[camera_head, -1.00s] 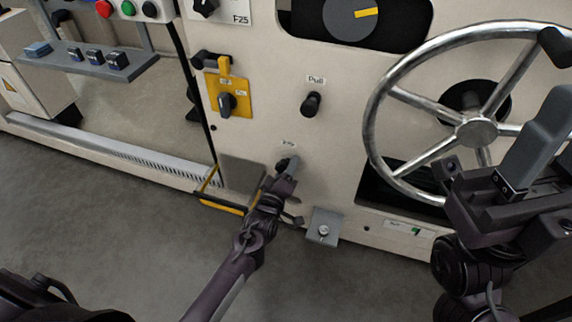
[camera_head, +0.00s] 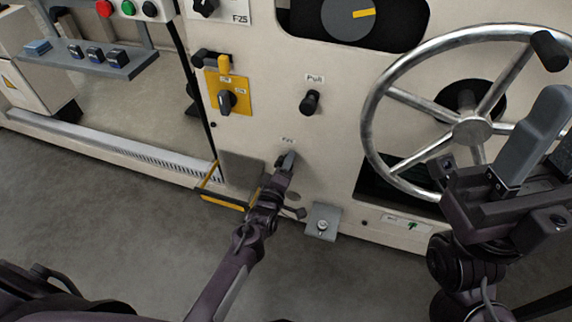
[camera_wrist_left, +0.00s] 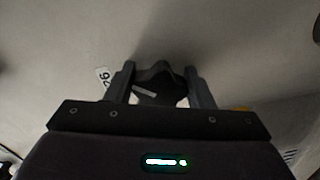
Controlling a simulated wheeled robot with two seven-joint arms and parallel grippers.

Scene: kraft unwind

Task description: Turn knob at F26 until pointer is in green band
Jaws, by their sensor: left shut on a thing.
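The dark knob (camera_wrist_left: 158,85) at F26 sits low on the cream machine panel, and in the wrist view it stands between my two fingers. Its label (camera_head: 288,140) shows just above it in the head view, where the fingers mostly hide the knob. My left gripper (camera_head: 287,160) is shut on this knob; the gripper also shows in the wrist view (camera_wrist_left: 160,82). A small white strip with a green mark (camera_head: 412,226) is at the panel's lower right; I cannot make out a pointer on it. My right gripper (camera_head: 540,145) is raised at the right edge, partly cut off.
A large metal handwheel (camera_head: 473,131) is right of the knob, behind my right gripper. A black pull knob (camera_head: 310,102) and a yellow-plated switch (camera_head: 228,100) are above. A grey bracket (camera_head: 322,222) juts out at lower right of the knob. The floor in front is clear.

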